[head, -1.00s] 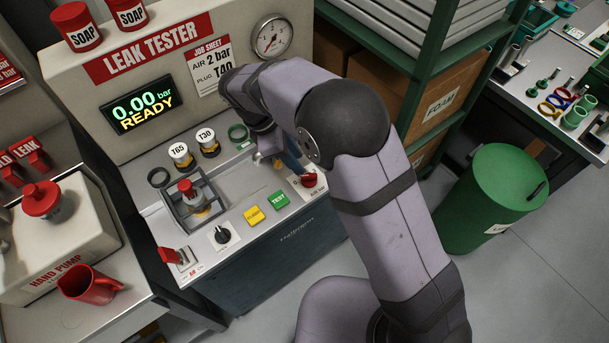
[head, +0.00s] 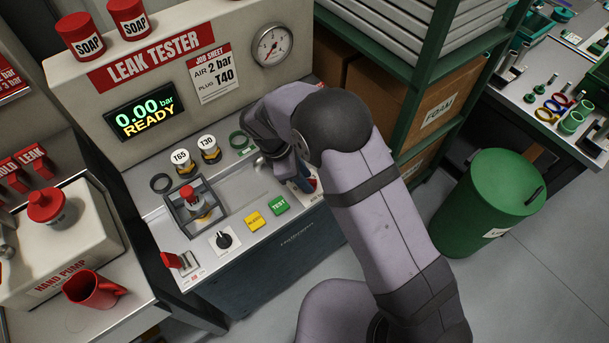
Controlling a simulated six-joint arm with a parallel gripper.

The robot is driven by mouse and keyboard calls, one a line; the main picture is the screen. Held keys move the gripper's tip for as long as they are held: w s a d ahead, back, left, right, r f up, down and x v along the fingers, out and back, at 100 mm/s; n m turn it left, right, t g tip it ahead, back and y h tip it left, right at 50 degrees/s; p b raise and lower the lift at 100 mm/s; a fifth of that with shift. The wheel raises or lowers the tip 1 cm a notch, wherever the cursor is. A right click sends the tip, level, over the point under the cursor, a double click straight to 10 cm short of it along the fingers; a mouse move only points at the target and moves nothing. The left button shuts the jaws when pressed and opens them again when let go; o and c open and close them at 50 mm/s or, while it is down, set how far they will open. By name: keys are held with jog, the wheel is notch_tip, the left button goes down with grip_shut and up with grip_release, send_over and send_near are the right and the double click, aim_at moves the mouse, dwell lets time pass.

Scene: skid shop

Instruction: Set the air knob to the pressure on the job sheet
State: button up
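The job sheet (head: 215,78) on the leak tester's back panel reads AIR 2 bar, PLUG T40. The red air knob (head: 313,184) is at the right end of the tester's deck, and only a sliver of it shows past my gripper. My gripper (head: 304,187) points down at the knob. My arm hides most of its fingers, so I cannot tell whether they touch the knob or how far apart they are. The knob's setting is hidden. The tester display (head: 145,110) reads 0.00 bar, READY.
A yellow button (head: 254,221), a green TEST button (head: 279,204) and a black selector (head: 224,240) lie left of my gripper. A cage fixture (head: 174,221) and plugs T65 (head: 180,158) and T30 (head: 207,143) stand farther left. A round gauge (head: 272,43) is above; green shelving (head: 433,90) stands right.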

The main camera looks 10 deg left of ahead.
grip_shut()
